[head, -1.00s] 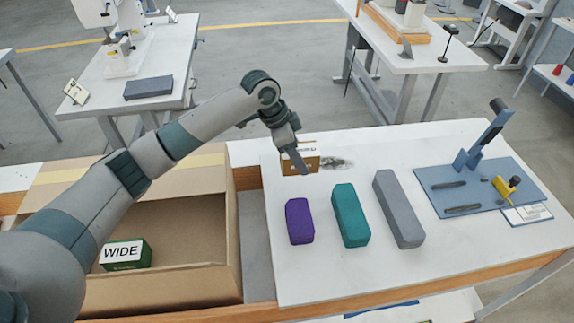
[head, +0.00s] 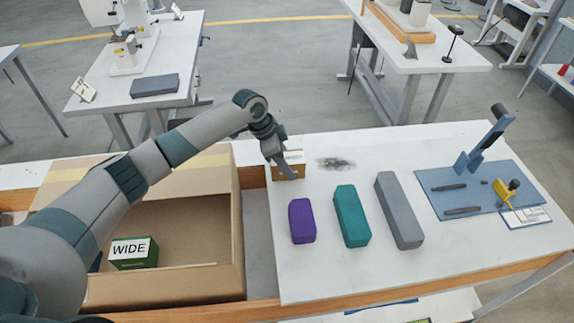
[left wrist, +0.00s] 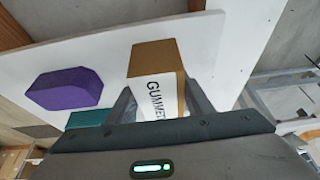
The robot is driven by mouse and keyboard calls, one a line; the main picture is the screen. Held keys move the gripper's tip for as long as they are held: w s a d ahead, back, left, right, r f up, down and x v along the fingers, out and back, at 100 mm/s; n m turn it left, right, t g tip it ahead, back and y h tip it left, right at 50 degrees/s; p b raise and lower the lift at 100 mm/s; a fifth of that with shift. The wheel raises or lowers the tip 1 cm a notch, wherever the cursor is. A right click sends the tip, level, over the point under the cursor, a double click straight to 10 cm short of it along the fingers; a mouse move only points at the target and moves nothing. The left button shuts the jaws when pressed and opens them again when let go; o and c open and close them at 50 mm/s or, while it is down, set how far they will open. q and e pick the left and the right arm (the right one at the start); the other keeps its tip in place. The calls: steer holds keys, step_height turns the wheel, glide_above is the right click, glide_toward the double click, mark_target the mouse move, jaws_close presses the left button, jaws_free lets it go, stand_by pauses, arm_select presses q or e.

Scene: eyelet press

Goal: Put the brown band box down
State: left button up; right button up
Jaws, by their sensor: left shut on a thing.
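My left gripper (head: 282,168) is shut on the brown band box (head: 291,171) at the back left corner of the white table. In the left wrist view the brown box (left wrist: 156,58) sits between the two fingers (left wrist: 160,105), its white label reading "GUMMED", the end of the word cut off. The fingers hide part of the box in the head view. Whether its underside touches the tabletop I cannot tell. My right gripper is not in view.
A purple block (head: 302,221), a teal block (head: 352,215) and a grey block (head: 399,210) lie on the white table (head: 340,275). An open carton (head: 190,290) holding a green "WIDE" box (head: 135,262) is at left.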

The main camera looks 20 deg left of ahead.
arm_select(q)
steer(key=shift+f, duration=0.85)
steer(key=shift+f, duration=0.15)
steer(key=o, duration=1.1)
